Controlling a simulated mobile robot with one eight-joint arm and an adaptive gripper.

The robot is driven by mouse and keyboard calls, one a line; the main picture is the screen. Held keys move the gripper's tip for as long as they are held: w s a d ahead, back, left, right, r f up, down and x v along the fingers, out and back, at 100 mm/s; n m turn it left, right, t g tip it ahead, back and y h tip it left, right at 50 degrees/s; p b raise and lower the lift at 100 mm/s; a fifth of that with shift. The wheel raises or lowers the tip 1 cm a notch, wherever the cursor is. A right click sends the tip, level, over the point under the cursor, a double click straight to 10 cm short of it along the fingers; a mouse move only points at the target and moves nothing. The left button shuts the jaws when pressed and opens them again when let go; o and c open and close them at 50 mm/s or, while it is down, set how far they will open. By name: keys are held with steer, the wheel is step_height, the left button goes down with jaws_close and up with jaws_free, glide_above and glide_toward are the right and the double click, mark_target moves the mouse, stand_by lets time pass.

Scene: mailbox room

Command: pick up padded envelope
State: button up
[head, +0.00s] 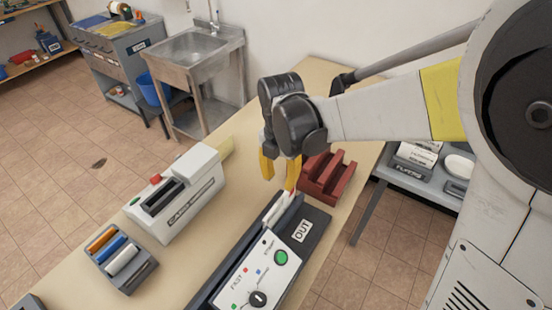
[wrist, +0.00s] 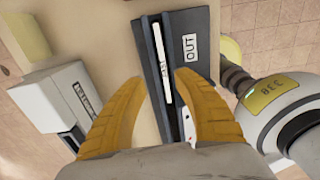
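A thin white item (head: 278,208), seen edge-on, stands in the slot of a dark machine marked OUT (head: 318,225). It may be the padded envelope, but I cannot tell for sure. In the wrist view the white item (wrist: 161,65) shows as a narrow strip with small dark marks, in the dark slot beside the OUT label. My gripper (head: 279,183) has yellow fingers spread apart, and they hang above the slot end of the machine. In the wrist view my open gripper (wrist: 160,82) has nothing between its fingertips, and the strip lies beyond them.
A red slotted rack (head: 327,175) stands close behind the machine. Bare tabletop (head: 226,236) lies between the machines.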

mark_target(280, 200)
steer(key=f, duration=0.3)
steer(key=f+b, duration=0.1)
steer(key=shift+s+f, duration=0.15)
steer(key=shift+s, duration=0.1)
step_height(280, 200, down, 6)
steer(key=shift+s+r+b, duration=0.1)
steer(key=shift+r+b, duration=0.15)
steer(key=shift+b, duration=0.8)
steer(key=shift+d, duration=0.1)
jaws_close()
